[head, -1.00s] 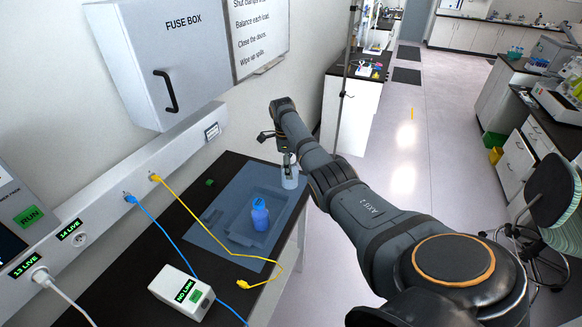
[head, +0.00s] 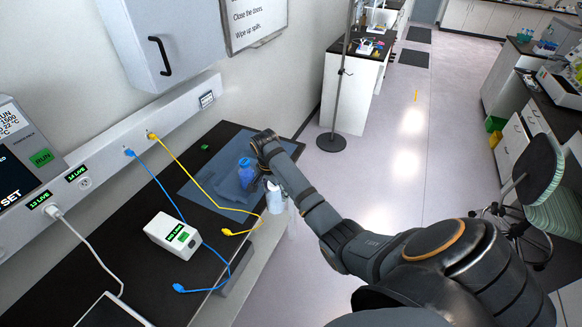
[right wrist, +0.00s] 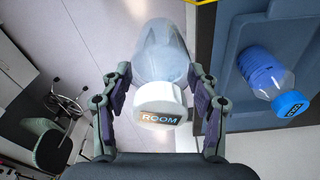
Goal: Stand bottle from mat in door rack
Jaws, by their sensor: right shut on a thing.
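My right gripper (head: 267,180) is shut on a clear bottle (head: 276,200) with a white cap. In the right wrist view the gripper's fingers (right wrist: 160,78) grip both sides of this bottle (right wrist: 162,50), and the cap reads ROOM. It appears beside the bench's right edge, with floor behind it. I cannot make out a door rack. My left gripper is out of view.
A yellow cable (head: 190,175) and a blue cable (head: 160,188) run across the black bench. A white NO LINK box (head: 172,235) sits in front. The wall cabinet (head: 160,35) is shut. A pole stand (head: 332,140) stands on the floor beyond the bench.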

